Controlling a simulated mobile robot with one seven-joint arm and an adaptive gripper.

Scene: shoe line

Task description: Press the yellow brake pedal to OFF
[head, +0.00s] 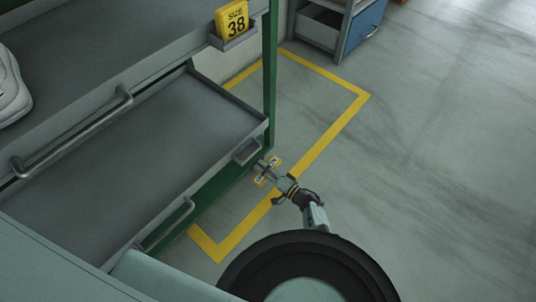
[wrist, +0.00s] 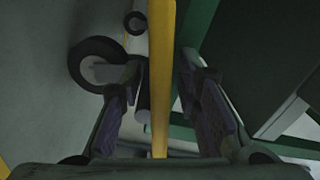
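The yellow brake pedal (head: 275,162) is at the foot of the green corner post of the rack, close to the floor. Pale label plates show beside it, too small to read. My gripper (head: 270,174) reaches down to the pedal and covers part of it. In the wrist view the two fingers of my gripper (wrist: 161,68) stand apart. A yellow bar (wrist: 160,60), which looks like the pedal seen edge-on, runs upright in the picture between them. I cannot tell whether a finger touches it, nor the pedal's ON or OFF position.
A dark caster wheel (wrist: 95,63) is left of the fingers in the wrist view. The rack's grey shelf (head: 120,160) and green frame (head: 270,70) stand left of my arm. Yellow floor tape (head: 340,125) borders the rack. Open floor (head: 440,180) lies to the right.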

